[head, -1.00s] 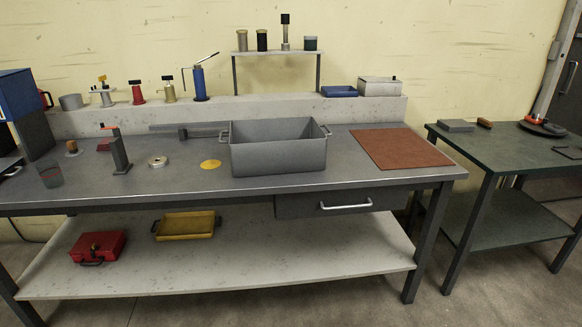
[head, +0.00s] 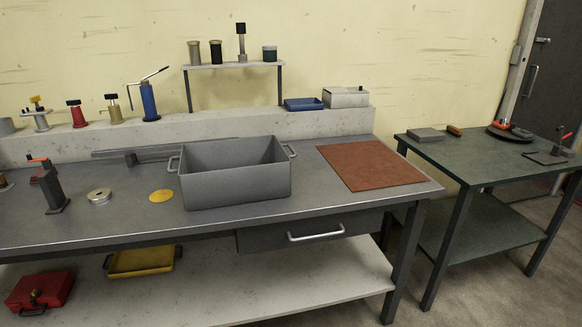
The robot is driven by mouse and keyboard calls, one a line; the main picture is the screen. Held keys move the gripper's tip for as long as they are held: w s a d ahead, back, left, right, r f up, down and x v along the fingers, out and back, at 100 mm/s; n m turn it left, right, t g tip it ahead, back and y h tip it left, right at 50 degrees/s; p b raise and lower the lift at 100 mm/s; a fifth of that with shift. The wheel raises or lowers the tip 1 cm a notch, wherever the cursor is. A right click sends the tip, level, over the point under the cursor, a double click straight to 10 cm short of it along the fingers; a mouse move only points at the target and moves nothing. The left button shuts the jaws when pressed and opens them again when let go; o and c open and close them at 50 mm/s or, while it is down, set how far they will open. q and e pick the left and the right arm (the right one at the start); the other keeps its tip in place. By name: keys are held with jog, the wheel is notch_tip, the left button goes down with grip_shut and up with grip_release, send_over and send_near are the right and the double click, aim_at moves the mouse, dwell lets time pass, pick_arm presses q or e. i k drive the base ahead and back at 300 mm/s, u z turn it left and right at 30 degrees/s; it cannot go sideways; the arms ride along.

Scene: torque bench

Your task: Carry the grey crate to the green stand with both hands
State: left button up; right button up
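The grey crate (head: 236,187) is an open box with a handle at each end. It stands upright on the grey workbench (head: 110,228), left of a brown mat. The green stand (head: 478,165) is a dark green table with a lower shelf, to the right of the bench and apart from it. Neither of my grippers is in view, and nothing touches the crate's handles.
The brown mat (head: 371,165) lies flat between crate and bench end. The stand's top holds a grey block (head: 426,135), a dark round plate (head: 510,133) and a dark flat piece (head: 545,157); its front middle is clear. A gap of floor separates bench and stand.

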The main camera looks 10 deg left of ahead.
aim_at(477, 158)
jog(key=i, duration=0.85)
jog(key=u, duration=0.5)
